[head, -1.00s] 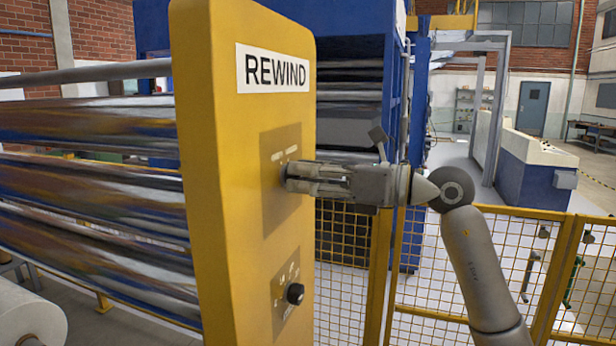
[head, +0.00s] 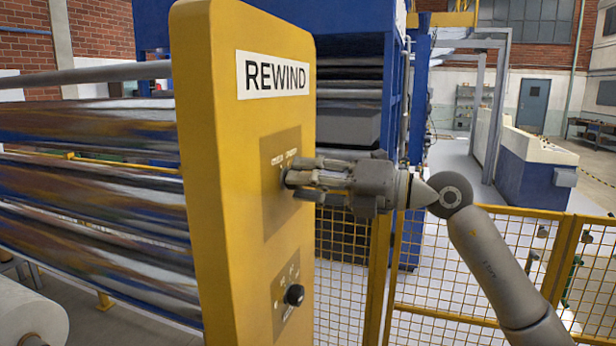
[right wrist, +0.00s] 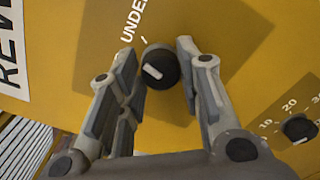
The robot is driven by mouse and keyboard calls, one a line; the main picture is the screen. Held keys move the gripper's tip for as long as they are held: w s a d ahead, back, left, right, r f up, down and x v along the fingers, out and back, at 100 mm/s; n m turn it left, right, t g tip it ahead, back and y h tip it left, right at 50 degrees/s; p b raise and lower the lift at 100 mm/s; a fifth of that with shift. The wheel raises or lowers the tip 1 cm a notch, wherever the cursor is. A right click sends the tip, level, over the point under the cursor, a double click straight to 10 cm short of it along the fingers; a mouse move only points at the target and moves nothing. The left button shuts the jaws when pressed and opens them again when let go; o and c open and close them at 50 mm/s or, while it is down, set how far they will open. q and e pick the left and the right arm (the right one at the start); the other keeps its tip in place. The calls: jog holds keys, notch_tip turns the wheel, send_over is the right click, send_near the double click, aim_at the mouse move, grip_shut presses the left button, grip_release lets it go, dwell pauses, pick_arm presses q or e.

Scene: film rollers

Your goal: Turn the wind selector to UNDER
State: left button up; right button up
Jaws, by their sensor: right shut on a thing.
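The wind selector is a round black knob (right wrist: 163,66) with a white mark, on a brownish plate (head: 281,215) of the yellow REWIND panel. In the right wrist view, the word UNDER (right wrist: 133,20) and a short tick show just above the knob. The white mark sits on the knob's left part; whether it lines up with the tick, I cannot tell. My right gripper (head: 290,180) is shut on the knob, with its fingers on either side. In the head view its fingers hide the knob. My left gripper is not in view.
A second black knob (head: 294,295) with a numbered scale sits lower on the yellow panel (head: 235,130). Shiny film rollers (head: 90,180) run left of the panel. A yellow mesh fence (head: 460,270) stands behind my right arm.

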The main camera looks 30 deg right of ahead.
jog(key=shift+m+p, duration=0.4)
jog(key=shift+m, duration=1.1)
jog(key=o, duration=1)
jog(key=v, duration=1.2)
